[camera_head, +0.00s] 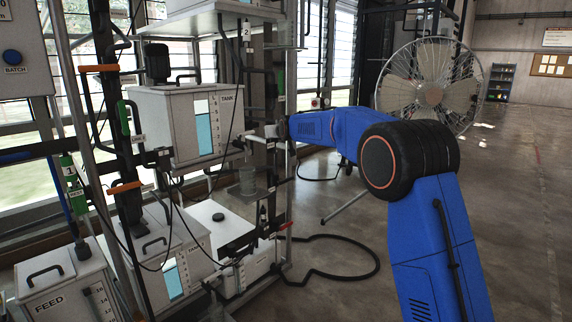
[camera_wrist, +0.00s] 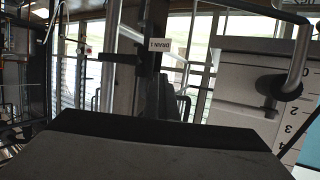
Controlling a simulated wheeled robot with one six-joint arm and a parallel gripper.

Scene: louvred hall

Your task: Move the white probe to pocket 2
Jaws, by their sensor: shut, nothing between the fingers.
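My gripper (camera_head: 262,133), at the end of my blue arm, is by the right side of the rack, just right of the white tank (camera_head: 185,122) marked TANK. It is small and partly lost among the rack's posts and pipes; it is shut and empty. I cannot make out the white probe for sure in either view. A tag with a 2 (camera_head: 246,31) is high on the rack, but I cannot tell whether it marks pocket 2. The wrist view shows a DRAIN 1 label (camera_wrist: 170,48), upside down, and a pale tank face (camera_wrist: 245,60) with scale numbers at right.
The rack (camera_head: 289,120) is crowded with posts, pipes, cables and handled valves. A FEED box (camera_head: 60,285) stands low at left. A black hose (camera_head: 335,277) loops on the floor. A large fan (camera_head: 432,88) stands behind my arm. Floor at the right is mostly clear.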

